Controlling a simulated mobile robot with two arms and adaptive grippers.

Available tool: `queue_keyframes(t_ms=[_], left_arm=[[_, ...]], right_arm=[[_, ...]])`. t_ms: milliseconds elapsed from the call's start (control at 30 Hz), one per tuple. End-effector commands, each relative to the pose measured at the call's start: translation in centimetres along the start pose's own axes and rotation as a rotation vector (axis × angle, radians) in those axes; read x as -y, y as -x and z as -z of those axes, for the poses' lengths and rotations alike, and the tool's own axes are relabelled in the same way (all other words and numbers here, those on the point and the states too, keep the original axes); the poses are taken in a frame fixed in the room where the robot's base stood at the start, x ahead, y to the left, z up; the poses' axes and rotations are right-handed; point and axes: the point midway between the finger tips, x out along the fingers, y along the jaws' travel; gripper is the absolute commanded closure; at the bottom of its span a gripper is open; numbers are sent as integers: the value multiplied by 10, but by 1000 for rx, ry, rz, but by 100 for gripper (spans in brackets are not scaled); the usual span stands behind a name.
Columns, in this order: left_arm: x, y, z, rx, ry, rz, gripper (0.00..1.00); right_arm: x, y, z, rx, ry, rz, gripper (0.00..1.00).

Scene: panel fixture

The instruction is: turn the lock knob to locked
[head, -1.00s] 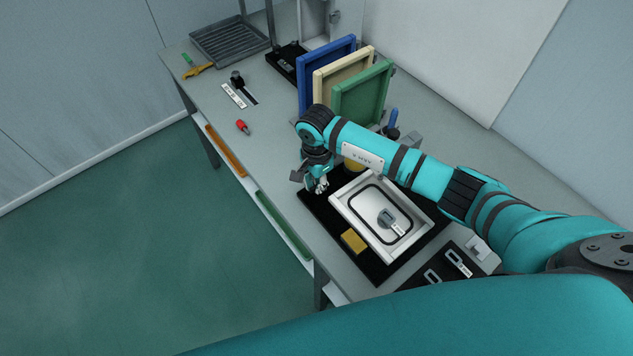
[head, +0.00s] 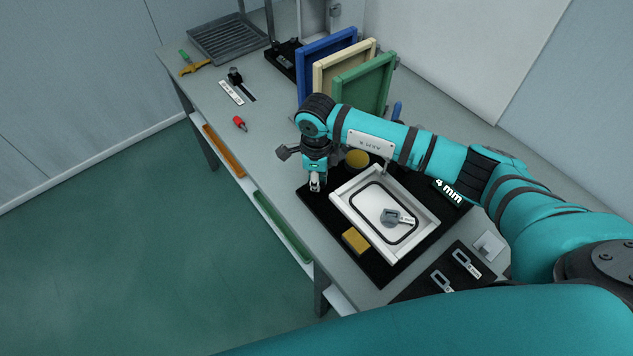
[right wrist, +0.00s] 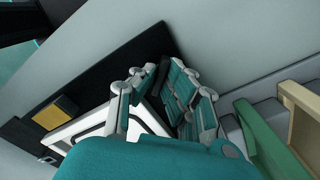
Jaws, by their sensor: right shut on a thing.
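My right gripper (head: 315,184) points down at the left corner of the black base plate (head: 376,272). Its fingers are shut on a small part there, which I take to be the lock knob; the fingers hide nearly all of it. In the right wrist view the gripper's fingertips (right wrist: 150,78) close together over the dark plate, and the knob's setting cannot be read. A white framed panel (head: 357,207) with a black rounded outline and a grey labelled handle (head: 390,216) lies on the plate beside the gripper. My left gripper is not in view.
A yellow block (head: 355,240) and a yellow disc (head: 357,158) flank the panel. Blue, cream and green frames (head: 362,88) stand behind my arm. A red piece (head: 239,123) lies on the bench to the left, where much of the surface is clear.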

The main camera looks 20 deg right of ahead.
Motion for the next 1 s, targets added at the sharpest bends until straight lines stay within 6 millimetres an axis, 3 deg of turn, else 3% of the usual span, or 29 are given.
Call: queue_keyframes(t_ms=[600,1000], left_arm=[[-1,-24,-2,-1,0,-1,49],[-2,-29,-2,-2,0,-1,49]], right_arm=[[1,0,0,1,-552,3,100],[1,1,0,1,-741,2,100]])
